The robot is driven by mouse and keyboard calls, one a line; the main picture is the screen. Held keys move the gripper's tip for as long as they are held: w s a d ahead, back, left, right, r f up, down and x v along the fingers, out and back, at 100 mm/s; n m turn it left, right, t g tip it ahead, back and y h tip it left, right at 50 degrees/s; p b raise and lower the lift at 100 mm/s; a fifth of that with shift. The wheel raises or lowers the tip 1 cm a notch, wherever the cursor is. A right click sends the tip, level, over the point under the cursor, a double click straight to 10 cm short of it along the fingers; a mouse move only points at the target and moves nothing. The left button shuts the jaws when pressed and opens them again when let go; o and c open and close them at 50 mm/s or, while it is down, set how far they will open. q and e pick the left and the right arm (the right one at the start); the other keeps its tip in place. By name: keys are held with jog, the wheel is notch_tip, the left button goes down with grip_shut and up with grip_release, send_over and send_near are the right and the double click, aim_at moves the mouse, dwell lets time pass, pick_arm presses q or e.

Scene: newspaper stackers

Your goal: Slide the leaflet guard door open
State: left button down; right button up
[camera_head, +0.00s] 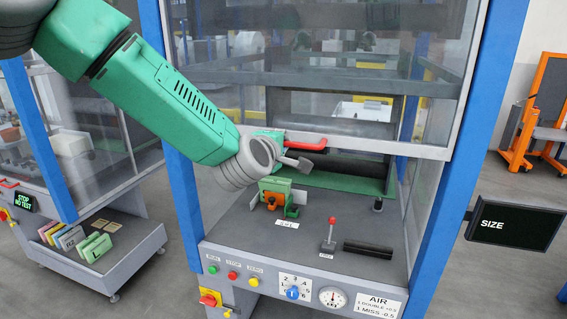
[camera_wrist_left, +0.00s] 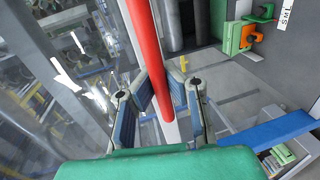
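The guard door is a clear panel (camera_head: 310,105) with a pale grey lower rail (camera_head: 400,149) between two blue posts. A red handle (camera_head: 305,142) sits on this rail. There is a gap between the rail and the grey machine deck below. My left gripper (camera_head: 290,160) is at the handle, its fingers partly hidden by my wrist. In the left wrist view the red handle bar (camera_wrist_left: 148,55) runs between the two spread fingers (camera_wrist_left: 158,100). They stand on either side of it, and a firm grip does not show. My right gripper is not in view.
On the deck stand an orange and green clamp (camera_head: 275,193), a red-knobbed lever (camera_head: 331,232) and a black block (camera_head: 368,249). Buttons and dials line the front panel (camera_head: 290,285). A SIZE screen (camera_head: 515,225) juts out at right. A cart (camera_head: 100,260) holds coloured leaflets at left.

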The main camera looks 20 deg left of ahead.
pick_arm(q)
notch_tip(320, 180, up, 6)
jog(key=shift+f+p, duration=0.25)
jog(key=shift+p, duration=0.65)
jog(key=c, duration=1.6)
grip_release()
jog(key=shift+o, duration=0.2)
jog(key=shift+s+a, duration=0.1)
jog(key=shift+s, duration=0.05)
jog(key=v, duration=1.1)
jog(key=shift+s, duration=0.35)
jog(key=shift+f, duration=0.15)
